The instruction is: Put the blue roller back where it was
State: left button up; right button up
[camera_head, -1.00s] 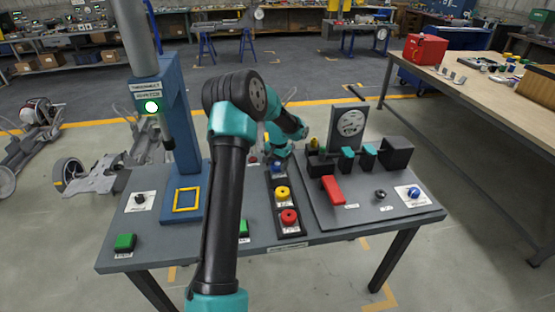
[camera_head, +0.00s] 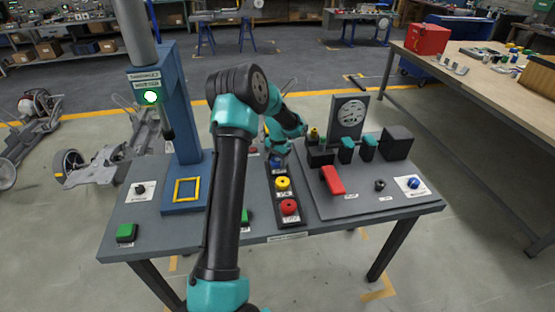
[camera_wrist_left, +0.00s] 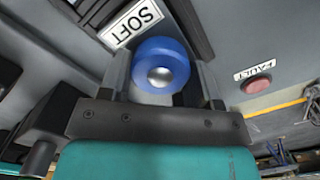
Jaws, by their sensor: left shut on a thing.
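The blue roller (camera_wrist_left: 160,65) sits between the fingers of my left gripper (camera_wrist_left: 162,82) in the left wrist view, its silver centre showing. The gripper is shut on it. A "SOFT" label (camera_wrist_left: 132,22) is close beside it. In the head view the blue roller (camera_head: 277,163) shows at the far end of the dark rack (camera_head: 300,222), below my left gripper (camera_head: 277,149). The yellow roller (camera_head: 283,184) and red roller (camera_head: 289,207) stand nearer in that rack. I cannot tell whether the blue roller rests on its place or is just above it. My right gripper is not in view.
A blue post (camera_head: 181,110) with a lit green lamp stands left. A round red fault button (camera_wrist_left: 256,85) is near the gripper.

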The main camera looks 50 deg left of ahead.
aim_at(279, 158)
pick_arm(q)
jog(key=shift+f, duration=0.45)
jog(key=o, duration=1.1)
jog(key=r, duration=1.1)
jog(key=w+r, duration=0.1)
jog(key=r, duration=0.5)
jog(key=shift+a+r, duration=0.1)
jog(key=shift+r, duration=0.1)
